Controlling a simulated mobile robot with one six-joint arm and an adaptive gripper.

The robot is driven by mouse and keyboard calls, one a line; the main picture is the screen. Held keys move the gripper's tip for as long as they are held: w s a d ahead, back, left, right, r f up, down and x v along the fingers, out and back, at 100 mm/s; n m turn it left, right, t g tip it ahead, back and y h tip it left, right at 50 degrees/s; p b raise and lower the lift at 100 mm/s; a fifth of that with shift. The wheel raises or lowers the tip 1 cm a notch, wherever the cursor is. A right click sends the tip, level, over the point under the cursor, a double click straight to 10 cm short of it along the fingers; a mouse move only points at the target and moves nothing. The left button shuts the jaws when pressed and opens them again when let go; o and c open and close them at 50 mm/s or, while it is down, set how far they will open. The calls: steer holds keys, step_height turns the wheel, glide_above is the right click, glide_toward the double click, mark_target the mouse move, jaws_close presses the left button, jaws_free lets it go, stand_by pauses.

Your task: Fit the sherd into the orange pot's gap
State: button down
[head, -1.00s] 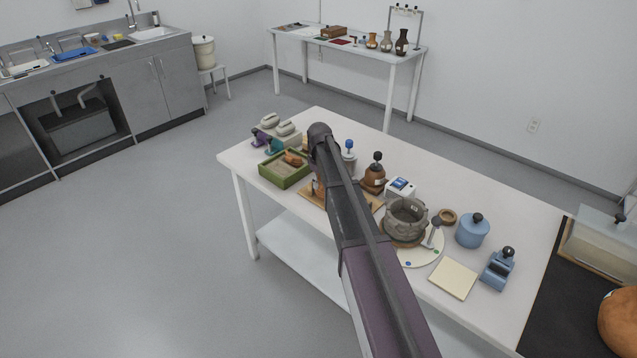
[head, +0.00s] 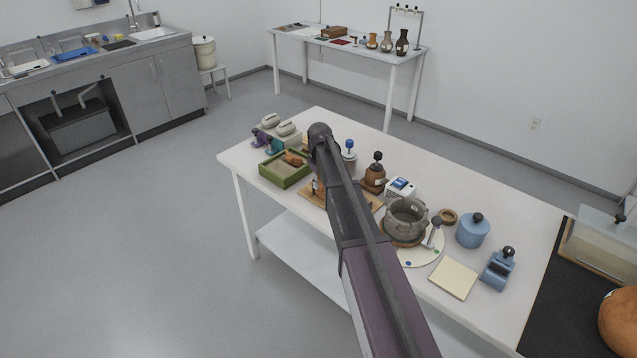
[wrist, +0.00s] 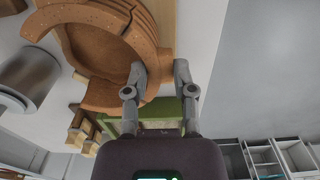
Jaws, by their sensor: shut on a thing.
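The orange pot (wrist: 78,16) fills the upper left of the wrist view, with its hollow inside and broken, stepped rim showing. In the head view it is almost wholly hidden behind my arm. My gripper (wrist: 160,72) is at the pot's lower right edge in the wrist view, its two grey fingers on either side of orange clay. It is shut on the sherd (wrist: 154,82), which lies against the pot's rim in this view. I cannot tell where the sherd ends and the pot begins, or whether it is seated. The fingertips are hidden from the head view.
A green sand tray (head: 268,174) with an orange piece (head: 295,158) stands left of my arm. A wooden board (head: 312,195) lies under the arm.

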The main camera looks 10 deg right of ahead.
steer(key=shift+c, duration=1.8)
jaws_free()
steer(key=shift+f, duration=0.1)
steer(key=shift+w, duration=0.1)
